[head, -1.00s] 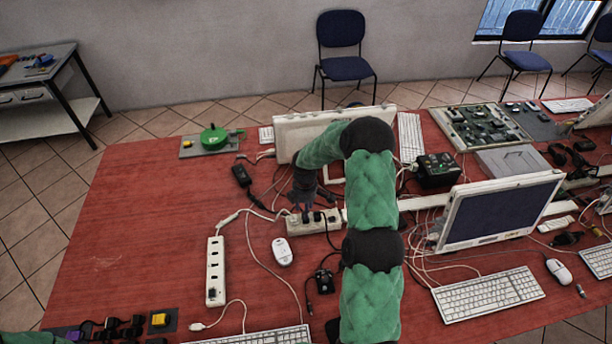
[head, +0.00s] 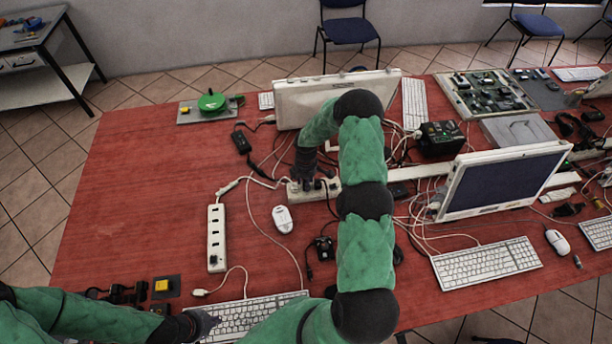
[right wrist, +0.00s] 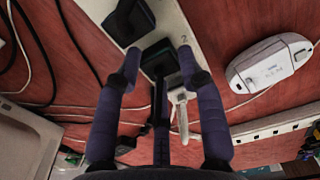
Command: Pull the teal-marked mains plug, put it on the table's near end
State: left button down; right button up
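The power strip (head: 330,186) lies mid-table with several plugs in it. In the right wrist view, a dark plug with a teal-green edge (right wrist: 157,52) sits in the strip (right wrist: 183,28). My right gripper (right wrist: 160,62) reaches down over it, its fingers on either side with a small gap showing, so it looks open around the plug. In the head view my right gripper (head: 305,178) hides most of that plug. My left gripper (head: 208,322) hangs over the near keyboard; its fingers are too small and dark to read.
A white plug (right wrist: 180,95) and a black plug (right wrist: 135,18) sit beside the teal-marked one. A white mouse (head: 282,219), a second strip (head: 216,238), a keyboard (head: 240,314) and loose cables lie nearer. The table's left side (head: 130,200) is mostly clear.

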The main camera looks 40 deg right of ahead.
jog(key=shift+f, duration=0.6)
grip_shut()
jog(key=c, duration=0.6)
grip_release()
jog(key=shift+c, duration=0.2)
jog(key=shift+r, duration=0.1)
grip_shut()
jog(key=shift+w, duration=0.1)
pick_arm(q)
jog(key=shift+r, duration=0.1)
pick_arm(e)
jog(key=shift+r, duration=0.2)
